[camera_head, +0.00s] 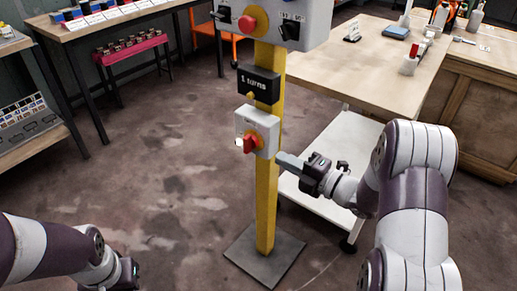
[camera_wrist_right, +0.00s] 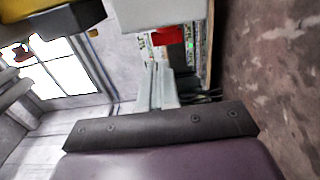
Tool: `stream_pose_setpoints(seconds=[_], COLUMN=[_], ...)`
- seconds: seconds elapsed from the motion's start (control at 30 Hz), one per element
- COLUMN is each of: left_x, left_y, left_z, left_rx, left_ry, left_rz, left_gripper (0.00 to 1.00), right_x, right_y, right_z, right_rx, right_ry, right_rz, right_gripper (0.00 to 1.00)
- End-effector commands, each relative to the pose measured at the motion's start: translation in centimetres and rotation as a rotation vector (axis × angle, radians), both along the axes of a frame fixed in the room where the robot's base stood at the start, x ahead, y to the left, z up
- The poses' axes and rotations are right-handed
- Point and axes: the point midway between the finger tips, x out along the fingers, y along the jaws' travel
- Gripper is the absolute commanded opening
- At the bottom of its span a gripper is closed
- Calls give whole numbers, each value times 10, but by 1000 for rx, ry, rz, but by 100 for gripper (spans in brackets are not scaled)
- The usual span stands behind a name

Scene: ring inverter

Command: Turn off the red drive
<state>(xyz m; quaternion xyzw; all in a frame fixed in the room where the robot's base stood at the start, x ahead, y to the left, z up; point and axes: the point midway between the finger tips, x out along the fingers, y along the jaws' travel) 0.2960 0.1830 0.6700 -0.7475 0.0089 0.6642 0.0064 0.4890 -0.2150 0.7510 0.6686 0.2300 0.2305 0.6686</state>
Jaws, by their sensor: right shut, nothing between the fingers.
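A grey switch box (camera_head: 268,124) with a red rotary handle (camera_head: 250,143) is mounted on a yellow post (camera_head: 266,195). My right gripper (camera_head: 280,160) is just right of the box, fingers shut and empty, pointing left toward the post. In the head view I cannot tell whether the tips touch the box or post. In the right wrist view the closed fingers (camera_wrist_right: 156,78) point up toward a red piece (camera_wrist_right: 168,36) below a pale grey block (camera_wrist_right: 160,12). I cannot tell for sure whether that piece is the handle. My left gripper (camera_head: 128,272) is low at the left, its fingers unclear.
Above the box are a black "turns" sign (camera_head: 258,83) and a larger control panel (camera_head: 310,22) with a red button (camera_head: 246,23). A white low shelf (camera_head: 325,195) and a wooden table (camera_head: 365,70) stand right of the post.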

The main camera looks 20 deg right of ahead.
Motion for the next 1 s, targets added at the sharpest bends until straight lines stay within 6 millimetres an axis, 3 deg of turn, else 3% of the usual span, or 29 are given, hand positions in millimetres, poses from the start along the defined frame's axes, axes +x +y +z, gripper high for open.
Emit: stream_pose_setpoints(seconds=[0.2, 0.4, 1.0], left_x=[0, 0, 0], left_y=[0, 0, 0], left_z=[-11, -17, -14], left_rx=[0, 0, 0], left_ry=[0, 0, 0], left_rz=[0, 0, 0], left_gripper=[0, 0, 0], right_x=[37, 60, 68], right_y=[30, 47, 53], right_z=[-2, -2, 2], right_rx=[-1, 0, -5], right_ry=[-1, 0, 6], right_rz=[4, 1, -1], right_gripper=[0, 0, 0])
